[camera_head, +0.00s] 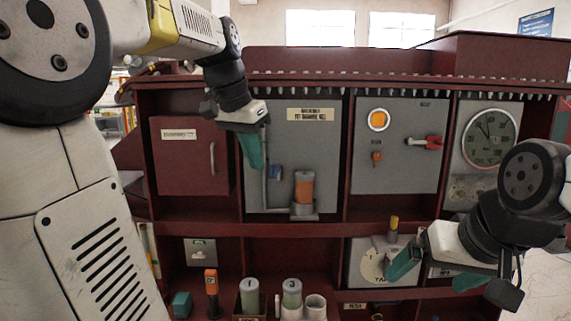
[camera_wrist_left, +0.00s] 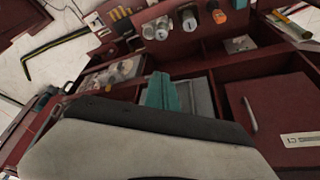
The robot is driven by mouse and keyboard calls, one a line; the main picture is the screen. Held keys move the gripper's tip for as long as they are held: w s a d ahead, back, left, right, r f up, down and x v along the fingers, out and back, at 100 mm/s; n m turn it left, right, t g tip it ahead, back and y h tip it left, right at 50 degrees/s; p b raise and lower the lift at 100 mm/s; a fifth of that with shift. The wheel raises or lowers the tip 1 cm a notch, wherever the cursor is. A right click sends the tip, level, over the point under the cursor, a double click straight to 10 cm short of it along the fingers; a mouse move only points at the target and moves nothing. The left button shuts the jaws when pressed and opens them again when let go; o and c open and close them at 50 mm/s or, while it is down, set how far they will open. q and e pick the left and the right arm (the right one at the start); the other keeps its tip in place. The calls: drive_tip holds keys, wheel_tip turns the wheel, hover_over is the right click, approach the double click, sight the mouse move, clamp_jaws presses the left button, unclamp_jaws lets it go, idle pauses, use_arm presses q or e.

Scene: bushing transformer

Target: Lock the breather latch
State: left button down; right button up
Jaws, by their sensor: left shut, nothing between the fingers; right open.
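The breather looks to be the clear canister with orange filling (camera_head: 304,188), upright on a grey base on the middle grey panel (camera_head: 320,140). A small blue part (camera_head: 275,173) sits left of it, beside a thin vertical pipe; I cannot tell whether it is the latch or how it is set. My left gripper (camera_head: 254,162) is shut and empty, its teal fingers pointing down in front of the panel, left of the blue part. Its fingers also show in the left wrist view (camera_wrist_left: 163,92). My right gripper (camera_head: 405,262) is open and empty, at the lower right dial panel.
A red cabinet door (camera_head: 190,155) with a handle is left of the middle panel. To the right are a panel with a red lever (camera_head: 428,142) and a round gauge (camera_head: 489,137). The lower shelf holds numbered cylinders (camera_head: 250,295) and an orange-topped tool (camera_head: 211,290).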

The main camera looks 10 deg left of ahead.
use_arm(q)
drive_tip(key=w+a+r+m, duration=0.2)
drive_tip(key=w+a+r, duration=0.2)
drive_tip(key=w+a, duration=0.3)
drive_tip(key=shift+w+m+g+h, duration=0.4)
drive_tip(key=shift+w, duration=0.25)
approach(270, 177)
drive_tip(key=shift+x, duration=2.5)
